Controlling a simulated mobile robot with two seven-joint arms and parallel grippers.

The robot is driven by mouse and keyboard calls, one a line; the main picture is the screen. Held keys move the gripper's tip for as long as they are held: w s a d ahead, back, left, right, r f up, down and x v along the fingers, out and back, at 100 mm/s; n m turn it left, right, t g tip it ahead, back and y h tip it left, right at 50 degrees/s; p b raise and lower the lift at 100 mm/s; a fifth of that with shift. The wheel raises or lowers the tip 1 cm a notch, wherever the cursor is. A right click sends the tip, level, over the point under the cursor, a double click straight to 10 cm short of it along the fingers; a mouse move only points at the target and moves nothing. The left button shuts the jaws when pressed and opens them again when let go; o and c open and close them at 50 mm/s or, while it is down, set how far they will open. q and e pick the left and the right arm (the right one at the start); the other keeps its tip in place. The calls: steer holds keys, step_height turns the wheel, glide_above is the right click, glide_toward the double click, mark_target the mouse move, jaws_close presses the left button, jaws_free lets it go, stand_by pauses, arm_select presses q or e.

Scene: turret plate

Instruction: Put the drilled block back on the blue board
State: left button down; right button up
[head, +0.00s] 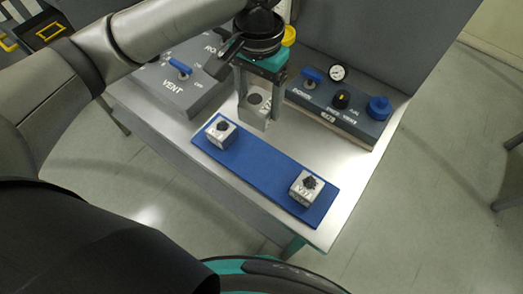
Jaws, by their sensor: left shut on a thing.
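My left gripper (256,112) points down and is shut on a grey metal block (251,110) with a dark round hole in its top. It holds this drilled block behind the blue board (262,163), near the board's left half. I cannot tell how high the block is above the table. Two similar blocks stand on the board: one at its left end (221,134) and one at its right end (306,189). The board between them is bare. My right gripper is not in view.
The board lies along the front of a grey metal table (170,128). A grey VENT panel (180,95) with a blue handle stands behind left. Another panel (340,115) with a gauge, a black knob and a blue knob stands right of the held block.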

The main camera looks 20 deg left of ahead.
mark_target(262, 126)
arm_select(q)
steer(key=shift+s+d+r+m+p, duration=0.15)
steer(key=shift+s+d+r+p, duration=0.1)
steer(key=shift+s+r+p, duration=0.25)
steer(key=shift+s+d+r+m+p, duration=0.2)
steer(key=shift+r+p, duration=0.1)
steer(key=shift+r, duration=0.35)
step_height(262, 126, down, 20)
steer(key=b, duration=0.3)
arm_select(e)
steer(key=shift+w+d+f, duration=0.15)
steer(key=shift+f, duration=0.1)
arm_select(q)
jaws_free()
steer(key=shift+f, duration=0.15)
step_height(262, 126, up, 12)
steer(key=shift+r+p, duration=0.2)
steer(key=shift+p, duration=0.6)
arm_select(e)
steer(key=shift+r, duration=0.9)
